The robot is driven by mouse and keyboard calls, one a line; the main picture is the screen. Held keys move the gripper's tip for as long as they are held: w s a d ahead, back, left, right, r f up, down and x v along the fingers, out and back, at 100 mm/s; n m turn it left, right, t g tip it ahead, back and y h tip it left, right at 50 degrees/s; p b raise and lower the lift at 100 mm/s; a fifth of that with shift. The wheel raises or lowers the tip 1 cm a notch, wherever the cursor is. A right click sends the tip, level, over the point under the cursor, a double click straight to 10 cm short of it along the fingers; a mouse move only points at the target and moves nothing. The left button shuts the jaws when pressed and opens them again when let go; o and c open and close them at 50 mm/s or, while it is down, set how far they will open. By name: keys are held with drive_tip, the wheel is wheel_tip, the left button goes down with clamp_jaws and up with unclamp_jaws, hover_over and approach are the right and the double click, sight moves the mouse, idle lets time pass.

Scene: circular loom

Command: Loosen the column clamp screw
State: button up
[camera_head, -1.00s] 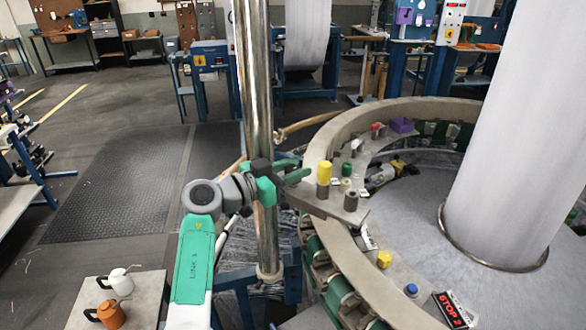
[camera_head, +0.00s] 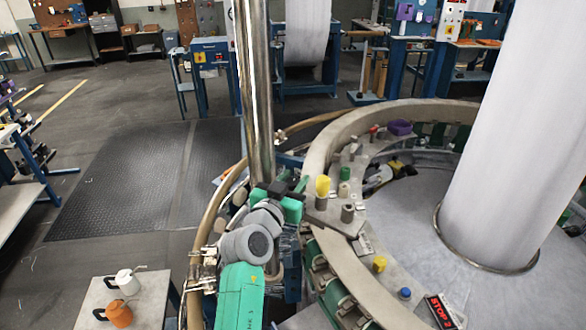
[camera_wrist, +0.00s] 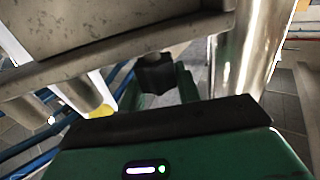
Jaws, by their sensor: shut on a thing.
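The shiny metal column (camera_head: 259,90) stands upright in the head view; it also shows at the right of the wrist view (camera_wrist: 238,45). A dark knob (camera_wrist: 157,76), which looks like the clamp screw, sits below a grey bracket (camera_wrist: 115,50) beside the column. My gripper (camera_head: 300,188) is low in front of the column, at the ring's left edge. In the wrist view its green fingers (camera_wrist: 160,90) are on either side of the knob and shut on it. In the head view the knob is hidden behind the gripper and wrist.
The circular loom ring (camera_head: 325,150) curves close to the right of my gripper, with a yellow-capped post (camera_head: 322,187) on it. A hose (camera_head: 212,215) bends at the left. Floor mats lie clear at left.

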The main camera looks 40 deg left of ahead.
drive_tip(key=shift+d+r+n+g+y+p, duration=0.1)
drive_tip(key=shift+r+n+g+y+p, duration=0.2)
drive_tip(key=shift+n+y+p, duration=0.8)
drive_tip(key=shift+r+n+g+y+p, duration=0.1)
drive_tip(key=shift+g+y+p, duration=0.45)
drive_tip(key=shift+p, duration=1.15)
drive_tip(key=shift+f+n+g+y+p, duration=0.25)
drive_tip(key=shift+n+y+p, duration=0.15)
drive_tip(key=shift+y+p, duration=0.35)
drive_tip(key=shift+f, duration=0.25)
drive_tip(key=o, duration=1)
